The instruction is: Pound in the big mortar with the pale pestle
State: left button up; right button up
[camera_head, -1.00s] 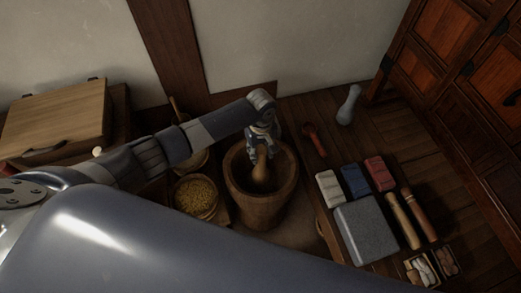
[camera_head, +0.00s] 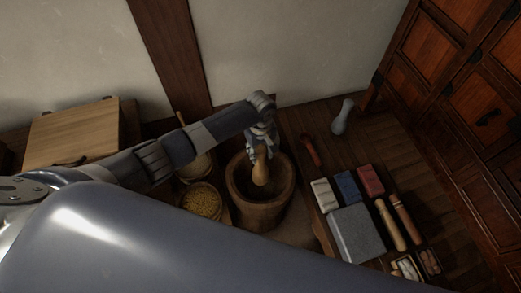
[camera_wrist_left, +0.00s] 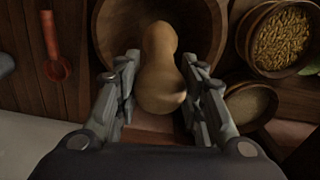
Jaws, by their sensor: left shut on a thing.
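The big mortar (camera_head: 244,206) is a deep round wooden vessel in the middle of the head view; its rim also shows in the left wrist view (camera_wrist_left: 104,38). The pale pestle (camera_head: 261,174) is tan wood with a rounded, waisted shape. My left gripper (camera_head: 262,143) is shut on the pale pestle (camera_wrist_left: 160,70) from above, with a finger on each side of it. The pestle's lower end shows over the mortar's opening. I cannot tell whether it touches the bottom. My right gripper is not in view.
A bowl of grain (camera_head: 201,201) stands left of the mortar, with another bowl (camera_head: 193,166) behind it. To the right are a grey stone block (camera_head: 357,235), small coloured blocks (camera_head: 347,186), wooden rods (camera_head: 391,226), a red spoon (camera_head: 310,150) and a grey bottle-shaped thing (camera_head: 342,117).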

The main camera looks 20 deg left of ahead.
aim_at(261, 162)
pick_arm(q)
notch_tip(261, 162, down, 7)
jog(key=b, duration=0.4)
jog(key=shift+w+r, duration=0.1)
jog(key=shift+r, duration=0.1)
jog(key=shift+f, duration=0.3)
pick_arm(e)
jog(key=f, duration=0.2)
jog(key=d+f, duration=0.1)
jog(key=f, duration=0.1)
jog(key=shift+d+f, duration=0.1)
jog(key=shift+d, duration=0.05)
pick_arm(q)
jog(key=shift+f, duration=0.15)
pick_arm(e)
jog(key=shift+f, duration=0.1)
pick_arm(q)
jog(key=shift+f+b, duration=0.25)
jog(key=shift+b, duration=0.05)
notch_tip(261, 162, up, 8)
jog(key=p, duration=0.9)
jog(key=shift+r, duration=0.15)
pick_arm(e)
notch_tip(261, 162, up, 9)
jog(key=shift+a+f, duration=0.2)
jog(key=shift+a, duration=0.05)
